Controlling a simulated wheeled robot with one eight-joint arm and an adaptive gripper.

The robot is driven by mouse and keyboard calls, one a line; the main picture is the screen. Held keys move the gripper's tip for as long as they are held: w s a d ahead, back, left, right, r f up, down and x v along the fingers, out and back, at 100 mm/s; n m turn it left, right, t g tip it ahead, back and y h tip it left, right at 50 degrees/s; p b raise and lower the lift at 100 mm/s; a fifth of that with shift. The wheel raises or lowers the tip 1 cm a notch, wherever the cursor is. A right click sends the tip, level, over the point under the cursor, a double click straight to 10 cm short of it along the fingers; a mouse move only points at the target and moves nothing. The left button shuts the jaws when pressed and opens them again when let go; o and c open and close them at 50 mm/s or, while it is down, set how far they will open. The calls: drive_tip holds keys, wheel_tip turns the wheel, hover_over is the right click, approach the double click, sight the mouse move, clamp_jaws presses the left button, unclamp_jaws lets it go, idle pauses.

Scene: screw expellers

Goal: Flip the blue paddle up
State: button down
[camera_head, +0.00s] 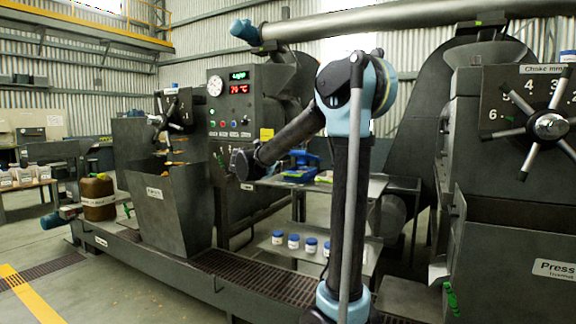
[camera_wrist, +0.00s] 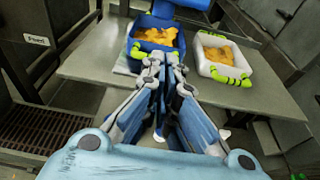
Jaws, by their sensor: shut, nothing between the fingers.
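No part is plainly marked as the blue paddle. A blue tray (camera_wrist: 150,40) holding orange-yellow flakes, with lime-green grips, sits at the top centre of the wrist view. A plain blue panel (camera_wrist: 183,8) stands just behind it, partly cut off by the frame. I cannot tell whether either is the paddle. Blue parts (camera_head: 302,160) also show on the bench in the head view. My gripper (camera_wrist: 168,58) is shut and empty. Its fingers point toward the blue tray's near edge; contact cannot be told. In the head view my arm's dark end reaches left above the bench.
A white tray (camera_wrist: 222,58) of similar flakes stands right of the blue tray on the grey bench (camera_wrist: 95,65). Several blue-lidded jars (camera_head: 294,241) stand on a lower shelf. Dark presses (camera_head: 240,95) flank the bench. A slatted grate (camera_wrist: 40,125) lies at lower left.

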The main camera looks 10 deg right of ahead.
drive_tip(key=x, duration=1)
drive_tip(key=shift+d, duration=0.1)
drive_tip(key=shift+w+d+r, duration=0.15)
drive_tip(key=shift+w+r, duration=0.05)
drive_tip(key=shift+r, duration=0.4)
drive_tip(key=shift+w+d+r, duration=0.1)
drive_tip(key=shift+w+r, duration=0.15)
drive_tip(key=shift+r, duration=0.4)
drive_tip(key=shift+w+d+r, duration=0.15)
drive_tip(key=shift+w+r, duration=0.05)
drive_tip(key=shift+r, duration=0.4)
